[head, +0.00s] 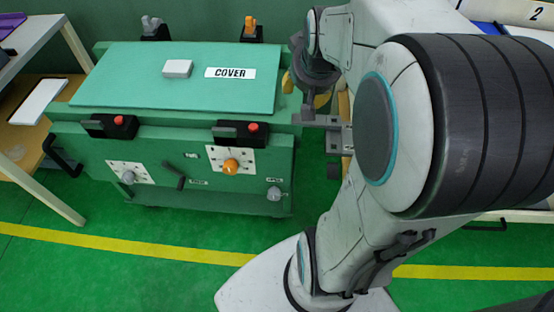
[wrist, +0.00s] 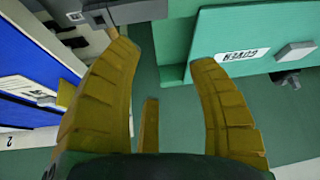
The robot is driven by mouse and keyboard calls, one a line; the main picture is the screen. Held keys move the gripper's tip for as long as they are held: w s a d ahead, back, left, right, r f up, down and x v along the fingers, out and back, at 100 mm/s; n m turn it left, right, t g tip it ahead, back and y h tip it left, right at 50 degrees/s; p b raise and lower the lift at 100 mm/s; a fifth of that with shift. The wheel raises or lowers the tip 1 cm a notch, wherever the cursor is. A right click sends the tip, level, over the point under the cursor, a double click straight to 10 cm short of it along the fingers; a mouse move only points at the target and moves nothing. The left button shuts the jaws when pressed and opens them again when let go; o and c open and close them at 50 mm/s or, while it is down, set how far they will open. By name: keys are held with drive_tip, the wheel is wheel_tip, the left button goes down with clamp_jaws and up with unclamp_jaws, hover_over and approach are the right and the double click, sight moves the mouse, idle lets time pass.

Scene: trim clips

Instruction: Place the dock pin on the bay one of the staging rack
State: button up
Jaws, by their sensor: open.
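My gripper (wrist: 164,55) is open, with yellow fingers spread wide and nothing visibly held between them. A shorter yellow piece stands between the fingers, probably part of the gripper. In the head view my arm hides most of the gripper, which is beside the right end of the green cabinet. I cannot make out the dock pin in either view. A white and blue structure with a "2" label (head: 537,13) at the top right may be the staging rack. A similar label shows in the wrist view (wrist: 10,142). I see no bay one label.
The green cabinet (head: 130,75) has a lid marked COVER, black latches with red buttons, and dials. A grey bracket (head: 335,122) is at its right side, close to my arm. A shelf table (head: 70,190) stands at the left. Green floor in front is clear.

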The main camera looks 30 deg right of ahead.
drive_tip(key=s+a+f+n+g+y, duration=0.1)
drive_tip(key=s+a+f+n, duration=0.1)
drive_tip(key=s+a, duration=0.4)
drive_tip(key=s+a+f+n+g+y, duration=0.2)
drive_tip(key=s+a+n, duration=0.1)
drive_tip(key=s+a, duration=0.4)
drive_tip(key=shift+a+f, duration=0.15)
drive_tip(key=shift+a, duration=1.1)
